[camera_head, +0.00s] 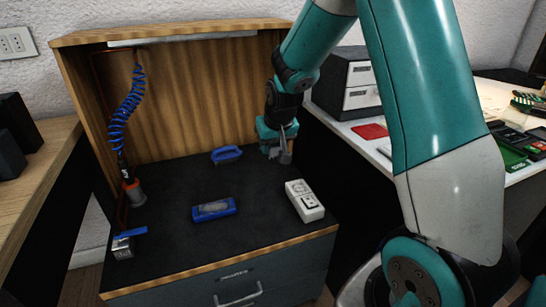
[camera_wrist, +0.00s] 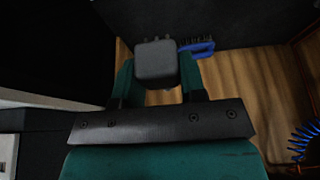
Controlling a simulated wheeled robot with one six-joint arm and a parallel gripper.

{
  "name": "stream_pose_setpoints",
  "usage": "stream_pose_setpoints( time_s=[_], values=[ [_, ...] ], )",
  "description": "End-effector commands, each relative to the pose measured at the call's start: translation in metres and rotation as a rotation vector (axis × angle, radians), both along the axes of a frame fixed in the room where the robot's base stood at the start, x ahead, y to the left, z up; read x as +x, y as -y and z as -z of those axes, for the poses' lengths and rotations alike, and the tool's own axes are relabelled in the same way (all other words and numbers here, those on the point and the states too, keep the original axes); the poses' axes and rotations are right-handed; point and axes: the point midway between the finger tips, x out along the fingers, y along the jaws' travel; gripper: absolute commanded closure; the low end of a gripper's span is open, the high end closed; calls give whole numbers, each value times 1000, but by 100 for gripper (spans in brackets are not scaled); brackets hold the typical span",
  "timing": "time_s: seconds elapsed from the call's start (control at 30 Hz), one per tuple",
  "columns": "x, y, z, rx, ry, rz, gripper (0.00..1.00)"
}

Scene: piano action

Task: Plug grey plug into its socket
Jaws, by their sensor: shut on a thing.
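My gripper (camera_head: 277,150) is at the back right of the dark worktop, above it, near the right end of the wooden back panel. In the wrist view my gripper (camera_wrist: 157,78) has its two green fingers on either side of the grey plug (camera_wrist: 156,62) and is shut on it. Small prongs show at the plug's far edge. The plug (camera_head: 286,157) is small and partly hidden in the head view. A white socket strip (camera_head: 304,200) lies at the right of the worktop, in front of my gripper and apart from the plug.
A blue brush (camera_head: 226,154) and a blue-framed item (camera_head: 214,209) lie on the worktop (camera_head: 165,225). A blue coiled hose (camera_head: 126,110) hangs at left. A small metal block with a blue handle (camera_head: 124,245) sits front left. A wall outlet (camera_head: 17,42) is at far left.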

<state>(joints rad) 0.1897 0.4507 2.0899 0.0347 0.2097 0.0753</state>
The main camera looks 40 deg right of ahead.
Motion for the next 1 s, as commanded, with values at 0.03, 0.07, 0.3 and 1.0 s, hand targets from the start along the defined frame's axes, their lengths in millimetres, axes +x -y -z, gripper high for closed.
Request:
stream_pose_setpoints(
  time_s=[0.03,0.07,0.3,1.0],
  values=[
    [0,0,-5,-1,2,0,83],
    [0,0,-6,0,1,0,83],
    [0,0,-8,0,0,0,83],
    [0,0,27,0,-1,0,83]
  ],
)
